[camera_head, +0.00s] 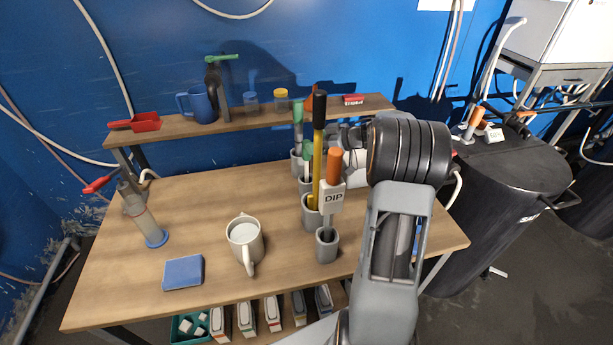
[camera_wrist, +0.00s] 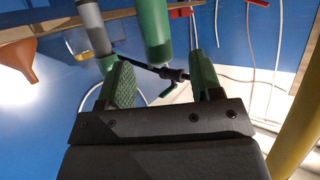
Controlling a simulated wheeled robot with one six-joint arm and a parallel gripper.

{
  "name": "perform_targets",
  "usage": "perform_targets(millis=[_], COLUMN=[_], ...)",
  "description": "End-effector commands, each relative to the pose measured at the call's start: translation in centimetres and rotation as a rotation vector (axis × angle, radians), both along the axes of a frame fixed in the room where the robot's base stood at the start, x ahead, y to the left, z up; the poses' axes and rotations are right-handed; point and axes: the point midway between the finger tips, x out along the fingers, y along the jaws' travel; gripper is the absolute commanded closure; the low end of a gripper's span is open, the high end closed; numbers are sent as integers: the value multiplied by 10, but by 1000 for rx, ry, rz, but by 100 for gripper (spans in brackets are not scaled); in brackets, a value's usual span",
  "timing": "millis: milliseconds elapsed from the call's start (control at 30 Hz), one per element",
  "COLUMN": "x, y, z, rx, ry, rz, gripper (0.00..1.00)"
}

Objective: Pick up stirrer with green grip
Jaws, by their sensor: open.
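The green grip (camera_head: 307,149) shows over a small grey holder behind the yellow-handled tool; its lower part is partly hidden. In the wrist view a thick green grip (camera_wrist: 154,35) lies between and beyond my fingertips, with no clear contact. My gripper (camera_wrist: 163,85) is open, its two green pads apart. In the head view my gripper (camera_head: 343,140) is mostly hidden behind my wrist, right of the grip. Another green-gripped tool (camera_head: 298,110) stands in the rear holder.
The yellow-handled tool (camera_head: 318,150) and the orange-gripped DIP tool (camera_head: 332,185) stand close in front in grey holders. A white mug (camera_head: 245,240), blue block (camera_head: 183,272) and syringe-like cylinder (camera_head: 142,217) are to the left. A raised shelf (camera_head: 170,130) runs behind.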

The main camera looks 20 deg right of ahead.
Motion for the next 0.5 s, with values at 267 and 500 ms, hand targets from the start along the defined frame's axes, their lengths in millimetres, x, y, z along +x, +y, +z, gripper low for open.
perform_targets(millis=[267, 500], x=[8, 27], y=[6, 24], z=[-4, -15], rx=[-1, 0], ry=[-1, 0], rz=[-2, -1], gripper=[41, 41])
